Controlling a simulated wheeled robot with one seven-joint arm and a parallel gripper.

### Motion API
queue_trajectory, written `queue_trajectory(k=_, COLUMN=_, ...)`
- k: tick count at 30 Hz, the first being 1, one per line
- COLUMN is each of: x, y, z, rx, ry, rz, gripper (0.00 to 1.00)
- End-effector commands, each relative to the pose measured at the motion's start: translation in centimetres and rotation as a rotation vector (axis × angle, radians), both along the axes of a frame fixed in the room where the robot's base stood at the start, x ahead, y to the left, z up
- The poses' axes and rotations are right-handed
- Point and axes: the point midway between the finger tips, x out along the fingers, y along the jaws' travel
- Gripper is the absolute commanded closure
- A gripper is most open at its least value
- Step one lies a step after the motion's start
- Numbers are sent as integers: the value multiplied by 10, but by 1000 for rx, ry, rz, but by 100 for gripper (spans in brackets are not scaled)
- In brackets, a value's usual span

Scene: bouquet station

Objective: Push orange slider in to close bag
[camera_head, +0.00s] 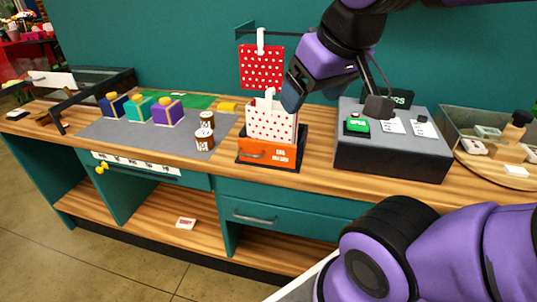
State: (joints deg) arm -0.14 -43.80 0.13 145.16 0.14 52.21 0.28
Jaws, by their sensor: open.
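The orange slider (262,153) sits low in a dark base (302,150) on the wooden counter. Its front has a small handle at the left and a pale label at the right. A white bag with red dots (270,122) stands upright just above and behind the slider, with a white handle or tab at its top. My gripper (293,92) comes down from the upper right and is close to the bag's upper right side, above the slider. It is open, though its fingertips are hard to make out. I cannot tell whether it touches the bag.
A red bag with white dots (262,67) hangs behind. A grey console (392,150) with a green button stands to the right. On the left, a grey mat (150,142) holds several colored boxes and two small jars (205,139). A tray (502,165) is at far right.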

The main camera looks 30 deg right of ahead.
Motion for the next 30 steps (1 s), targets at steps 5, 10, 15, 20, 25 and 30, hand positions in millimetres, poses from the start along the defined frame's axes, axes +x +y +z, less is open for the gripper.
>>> queue_trajectory(k=5, x=8, y=-2, z=-4, rx=-49, ry=18, rz=42, gripper=62)
queue_trajectory(k=10, x=38, y=-10, z=-19, rx=-232, ry=87, rz=220, gripper=100)
queue_trajectory(k=15, x=77, y=-15, z=-42, rx=-449, ry=177, rz=486, gripper=100)
queue_trajectory(k=20, x=113, y=-16, z=-67, rx=-625, ry=261, rz=764, gripper=100)
queue_trajectory(k=25, x=149, y=-10, z=-101, rx=-781, ry=345, rz=1088, gripper=100)
queue_trajectory(k=30, x=181, y=1, z=-141, rx=-903, ry=413, rz=1436, gripper=100)
